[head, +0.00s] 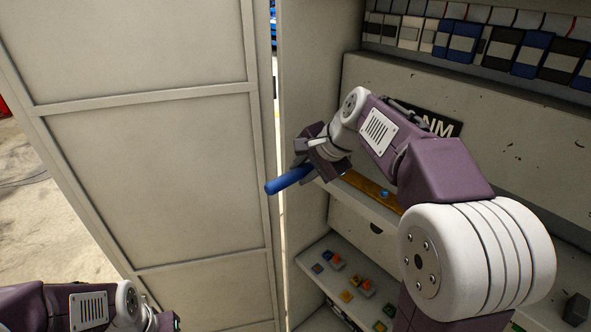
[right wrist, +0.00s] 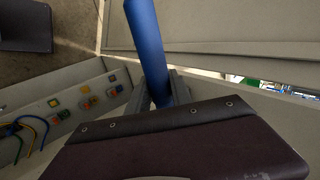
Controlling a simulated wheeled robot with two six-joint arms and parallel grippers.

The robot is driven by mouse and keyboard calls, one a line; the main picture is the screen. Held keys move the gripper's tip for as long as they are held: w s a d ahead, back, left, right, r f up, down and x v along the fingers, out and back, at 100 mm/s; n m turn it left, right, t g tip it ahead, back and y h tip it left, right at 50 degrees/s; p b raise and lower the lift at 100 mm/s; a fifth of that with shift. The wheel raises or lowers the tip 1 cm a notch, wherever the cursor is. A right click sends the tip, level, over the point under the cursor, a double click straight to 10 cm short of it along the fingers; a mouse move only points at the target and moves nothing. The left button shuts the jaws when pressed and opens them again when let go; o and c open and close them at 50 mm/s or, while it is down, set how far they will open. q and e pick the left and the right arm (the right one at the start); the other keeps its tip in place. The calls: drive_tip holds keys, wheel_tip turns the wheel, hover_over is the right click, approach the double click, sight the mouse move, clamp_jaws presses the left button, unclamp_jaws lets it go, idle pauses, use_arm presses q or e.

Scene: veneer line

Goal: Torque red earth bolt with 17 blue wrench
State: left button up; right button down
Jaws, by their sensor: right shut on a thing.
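My right gripper (head: 318,163) is shut on the blue wrench (head: 288,180). The blue handle sticks out to the lower left of the jaws, beside the edge of the open cabinet door; the rest of the wrench is hidden by the gripper. In the right wrist view the blue handle (right wrist: 148,42) rises between the grey fingers (right wrist: 160,88). I cannot make out a red earth bolt in either view. A copper-coloured bar (head: 368,187) with a blue-topped bolt (head: 384,194) lies right of the gripper. My left gripper (head: 172,322) is cut off at the bottom left edge.
A large pale cabinet door (head: 150,150) fills the left. Coloured push buttons (head: 345,296) sit below. Blue and yellow wires (right wrist: 30,135) show in the wrist view.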

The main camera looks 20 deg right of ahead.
drive_tip(key=shift+s+d+f+n+g+y, duration=0.15)
drive_tip(key=shift+d+n+y, duration=0.1)
drive_tip(key=shift+d+n, duration=0.15)
drive_tip(key=shift+s+d+f+n+g+y, duration=0.15)
drive_tip(key=shift+d+n+y, duration=0.15)
drive_tip(key=shift+d, duration=0.15)
use_arm(q)
drive_tip(key=shift+w+f+b, duration=0.3)
drive_tip(key=shift+w+f, duration=0.1)
drive_tip(key=shift+f, duration=0.15)
use_arm(e)
drive_tip(key=s+n, duration=0.1)
drive_tip(key=s+d+n, duration=0.1)
drive_tip(key=s+g+y, duration=0.1)
drive_tip(key=shift+d+f+n, duration=0.3)
drive_tip(key=shift+f+n, duration=0.05)
drive_tip(key=shift+n, duration=0.05)
use_arm(q)
drive_tip(key=shift+s, duration=0.15)
use_arm(e)
drive_tip(key=shift+s, duration=0.25)
drive_tip(key=shift+f, duration=0.1)
